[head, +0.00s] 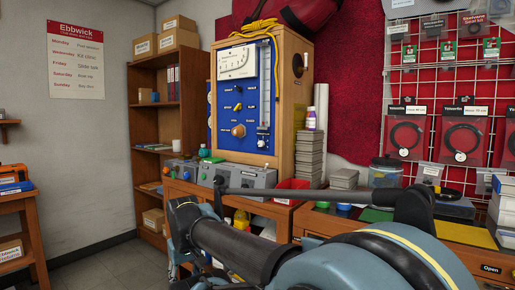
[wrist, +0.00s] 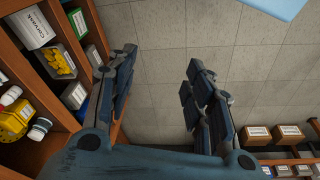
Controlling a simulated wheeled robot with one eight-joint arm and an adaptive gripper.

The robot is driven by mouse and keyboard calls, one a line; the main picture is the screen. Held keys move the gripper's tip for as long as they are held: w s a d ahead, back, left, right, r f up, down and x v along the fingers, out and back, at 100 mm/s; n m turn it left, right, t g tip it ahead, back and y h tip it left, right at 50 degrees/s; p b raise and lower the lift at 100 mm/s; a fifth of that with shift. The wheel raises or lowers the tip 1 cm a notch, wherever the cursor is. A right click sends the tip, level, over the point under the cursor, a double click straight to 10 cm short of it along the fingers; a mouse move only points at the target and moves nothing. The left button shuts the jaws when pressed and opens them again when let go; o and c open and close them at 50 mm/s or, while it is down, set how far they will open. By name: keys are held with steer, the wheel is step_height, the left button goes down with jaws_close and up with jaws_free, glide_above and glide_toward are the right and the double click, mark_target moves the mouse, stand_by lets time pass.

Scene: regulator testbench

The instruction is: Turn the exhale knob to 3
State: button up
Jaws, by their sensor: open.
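The regulator testbench is a wooden cabinet (head: 288,95) with a blue panel (head: 229,110), on a wooden counter in the head view. In the head view my arm is low in front of the counter, apart from the panel.
Grey boxes (head: 215,174) with coloured knobs stand before the testbench. A red bin (head: 291,187) and stacked grey trays (head: 309,158) sit to its right. In the wrist view, wooden shelves (wrist: 84,20) holding bins and bottles lie close left of my fingers; open floor (wrist: 255,75) lies right.

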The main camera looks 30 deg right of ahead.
mark_target(260, 144)
steer(key=w+d+r+n+t+h, duration=0.1)
steer(key=w+d+r+n+h, duration=0.4)
steer(key=d+r, duration=0.35)
steer(key=w+d+r+n+t+h, duration=0.1)
steer(key=w+d+r+n+h, duration=0.3)
steer(key=w+d+r, duration=0.5)
steer(key=w+d+r+n+t+h, duration=0.1)
steer(key=w+d+r+n+h, duration=0.4)
steer(key=r, duration=0.4)
steer(key=w+d+r+n+t+h, duration=0.1)
steer(key=w+d+r+n+h, duration=0.1)
steer(key=w+d+r+n, duration=0.5)
steer(key=x, duration=0.5)
steer(key=r+x, duration=0.1)
steer(key=x, duration=1)
steer(key=shift+s+d+r, duration=0.25)
steer(key=shift+s+r, duration=0.1)
steer(key=shift+r, duration=0.05)
steer(key=c, duration=1.1)
